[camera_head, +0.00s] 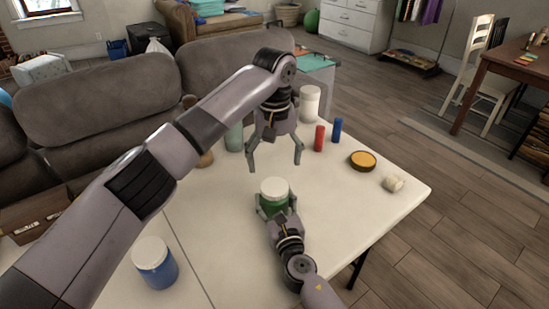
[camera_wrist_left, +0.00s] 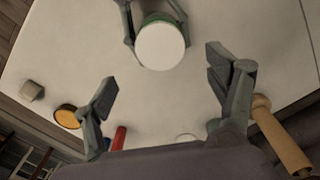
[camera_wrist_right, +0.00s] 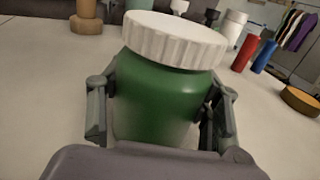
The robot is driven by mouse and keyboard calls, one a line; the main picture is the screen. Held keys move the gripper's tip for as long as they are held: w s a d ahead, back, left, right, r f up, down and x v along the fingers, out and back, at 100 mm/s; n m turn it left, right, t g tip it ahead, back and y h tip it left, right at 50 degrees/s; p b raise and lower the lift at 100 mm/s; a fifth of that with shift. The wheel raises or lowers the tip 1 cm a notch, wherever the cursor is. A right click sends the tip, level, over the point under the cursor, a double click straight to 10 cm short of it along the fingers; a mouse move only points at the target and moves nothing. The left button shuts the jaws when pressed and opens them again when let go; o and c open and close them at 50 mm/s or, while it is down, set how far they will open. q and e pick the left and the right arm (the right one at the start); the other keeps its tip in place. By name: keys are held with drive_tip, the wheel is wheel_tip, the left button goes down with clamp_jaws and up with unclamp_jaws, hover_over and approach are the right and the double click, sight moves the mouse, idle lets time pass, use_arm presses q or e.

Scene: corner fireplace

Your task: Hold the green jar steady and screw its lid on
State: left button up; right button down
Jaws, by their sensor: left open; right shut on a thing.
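The green jar (camera_head: 272,205) stands upright on the white table, and its body fills the middle of the right wrist view (camera_wrist_right: 165,105). A white ribbed lid (camera_head: 274,187) sits on top of the jar; it also shows in the right wrist view (camera_wrist_right: 175,40) and from above in the left wrist view (camera_wrist_left: 160,46). I cannot tell how tightly it is seated. My right gripper (camera_head: 276,208) is shut around the jar's sides, below the lid. My left gripper (camera_head: 275,166) is open and empty, above the table and apart from the lid.
A blue jar with a white top (camera_head: 155,262) stands at the front left. A red cylinder (camera_head: 319,138), a blue cylinder (camera_head: 337,130), a white canister (camera_head: 309,103), an orange-topped disc (camera_head: 362,160) and a small pale object (camera_head: 393,183) stand behind and right. Table right of the jar is clear.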

sight(274, 186)
use_arm(q)
drive_tip(key=shift+n, duration=0.7)
drive_tip(key=shift+f, duration=4)
